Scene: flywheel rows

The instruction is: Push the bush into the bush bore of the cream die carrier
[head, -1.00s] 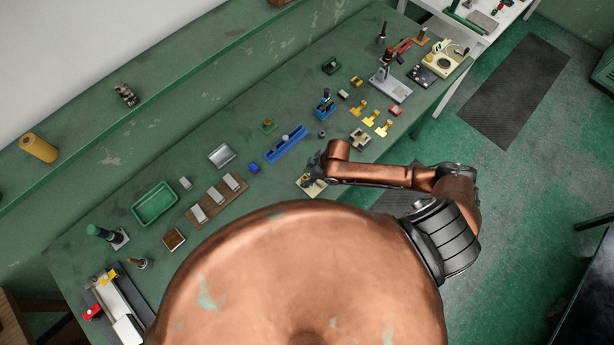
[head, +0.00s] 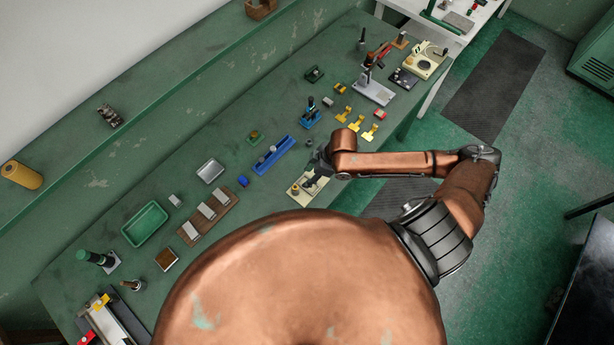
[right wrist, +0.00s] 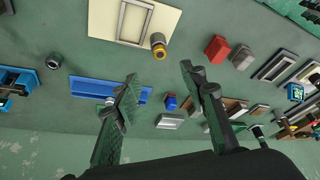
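The cream die carrier (head: 300,200) lies flat near the front edge of the green bench. It also shows at the top of the right wrist view (right wrist: 105,25), with a rectangular frame on it. A short round piece with a brass-coloured end, seemingly the bush (right wrist: 159,47), stands at the carrier's corner. It shows small in the head view (head: 295,189). How deep it sits in the bore I cannot tell. My right gripper (right wrist: 158,73) is open and empty, fingers apart. In the head view the right gripper (head: 316,166) is over the carrier's far side, partly hiding it. My left gripper is out of view.
A blue block (head: 272,155) and small blue piece (head: 243,181) lie behind and left of the carrier. A dark round ring (right wrist: 54,61) lies apart. Yellow pieces (head: 352,122), a brown board with grey blocks (head: 190,233) and a green tray (head: 146,224) stand along the bench.

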